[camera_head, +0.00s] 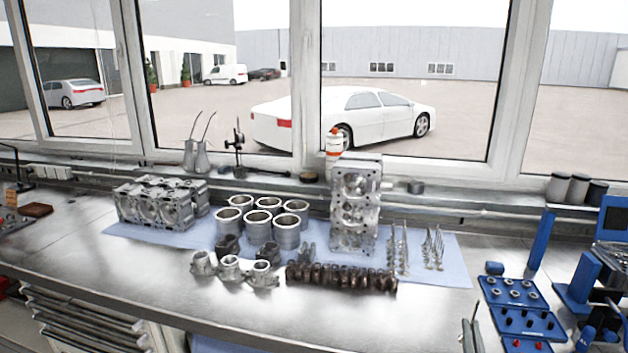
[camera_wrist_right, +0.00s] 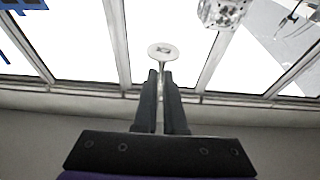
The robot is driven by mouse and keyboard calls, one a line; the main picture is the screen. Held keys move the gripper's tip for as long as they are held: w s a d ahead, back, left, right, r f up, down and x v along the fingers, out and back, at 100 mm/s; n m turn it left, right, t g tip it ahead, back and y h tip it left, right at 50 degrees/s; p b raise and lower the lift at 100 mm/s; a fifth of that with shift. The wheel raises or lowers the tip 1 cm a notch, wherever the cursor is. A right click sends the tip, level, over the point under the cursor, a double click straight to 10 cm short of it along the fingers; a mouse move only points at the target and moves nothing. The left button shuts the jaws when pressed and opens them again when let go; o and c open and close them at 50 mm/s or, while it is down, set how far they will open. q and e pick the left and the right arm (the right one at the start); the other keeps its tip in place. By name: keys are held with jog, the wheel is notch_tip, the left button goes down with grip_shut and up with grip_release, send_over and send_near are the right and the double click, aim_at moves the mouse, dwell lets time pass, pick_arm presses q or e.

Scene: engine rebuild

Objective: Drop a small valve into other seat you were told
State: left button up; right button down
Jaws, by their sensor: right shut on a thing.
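My right gripper (camera_head: 472,325) comes up from the bottom edge of the head view, right of the mat. In the right wrist view its dark fingers (camera_wrist_right: 160,95) are shut on the stem of a small valve. The round valve head (camera_wrist_right: 163,51) sticks out beyond the fingertips. The cylinder head (camera_head: 355,205) stands upright on the mat with its round chambers facing me, left of and beyond the right gripper. Part of it shows at the top of the wrist view (camera_wrist_right: 224,12). The single seats are too small to tell. My left gripper is not in view.
Several other valves (camera_head: 435,248) stand on the blue mat (camera_head: 455,274) right of the cylinder head. Blue racks (camera_head: 515,291) lie at the right.

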jog(key=m+h, duration=0.1)
jog(key=m, duration=0.2)
jog(key=m+g+h, duration=0.1)
jog(key=m, duration=0.3)
jog(key=shift+w+p, duration=0.1)
jog(key=shift+p, duration=0.2)
jog(key=m, duration=0.2)
jog(key=m+g+h, duration=0.1)
jog(key=m, duration=0.2)
jog(key=shift+r+g+h, duration=0.1)
jog(key=shift+g+h, duration=0.2)
jog(key=m+g, duration=0.1)
jog(key=m, duration=0.2)
jog(key=shift+h+p, duration=0.4)
jog(key=m+g+p, duration=0.1)
jog(key=m, duration=0.4)
jog(key=shift+r, duration=0.1)
jog(key=shift+m+g, duration=0.5)
jog(key=shift+m, duration=0.5)
jog(key=m+y, duration=0.1)
jog(key=m, duration=0.2)
jog(key=shift+g, duration=0.3)
jog(key=shift+f+m+y, duration=0.2)
jog(key=shift+m+y, duration=0.1)
jog(key=shift+m, duration=0.6)
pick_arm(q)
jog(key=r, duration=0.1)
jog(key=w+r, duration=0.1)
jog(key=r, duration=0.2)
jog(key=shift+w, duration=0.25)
